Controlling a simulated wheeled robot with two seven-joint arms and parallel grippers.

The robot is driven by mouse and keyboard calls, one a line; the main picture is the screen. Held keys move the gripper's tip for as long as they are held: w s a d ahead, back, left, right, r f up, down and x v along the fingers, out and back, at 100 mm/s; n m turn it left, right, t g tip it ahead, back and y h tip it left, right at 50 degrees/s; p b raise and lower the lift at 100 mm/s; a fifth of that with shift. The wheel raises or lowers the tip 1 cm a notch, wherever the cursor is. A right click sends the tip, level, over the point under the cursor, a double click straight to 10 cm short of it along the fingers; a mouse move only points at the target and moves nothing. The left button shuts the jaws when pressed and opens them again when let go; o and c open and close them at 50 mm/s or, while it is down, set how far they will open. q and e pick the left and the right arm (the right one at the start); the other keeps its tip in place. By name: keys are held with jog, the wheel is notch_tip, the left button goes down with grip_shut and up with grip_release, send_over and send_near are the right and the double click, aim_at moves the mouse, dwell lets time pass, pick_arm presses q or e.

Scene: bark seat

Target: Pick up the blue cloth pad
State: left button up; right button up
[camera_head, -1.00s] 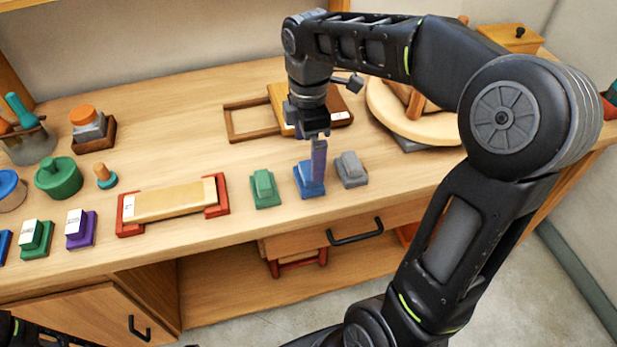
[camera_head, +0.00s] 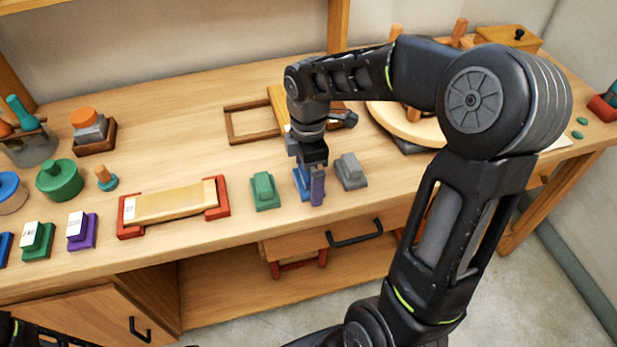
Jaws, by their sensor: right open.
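The blue pad (camera_head: 299,184) stands on the bench near the front edge, between a green pad (camera_head: 264,190) and a grey pad (camera_head: 350,171). My right gripper (camera_head: 315,194) points down over it, and its purple-grey finger covers much of it. The jaws are open. Only the left side of the blue pad shows, and I cannot tell whether the fingers touch it. My left gripper is not in view; only a dark part of that arm shows at the bottom left.
A red-ended holder with a tan bar (camera_head: 174,204) lies left of the green pad. Labelled purple (camera_head: 82,232) and green (camera_head: 37,241) blocks are farther left. A wooden frame (camera_head: 247,124) and a round wooden piece (camera_head: 412,124) lie behind. A drawer handle (camera_head: 355,235) is below.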

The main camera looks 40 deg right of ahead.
jog(key=shift+f, duration=0.15)
jog(key=shift+c, duration=0.3)
jog(key=c, duration=1.4)
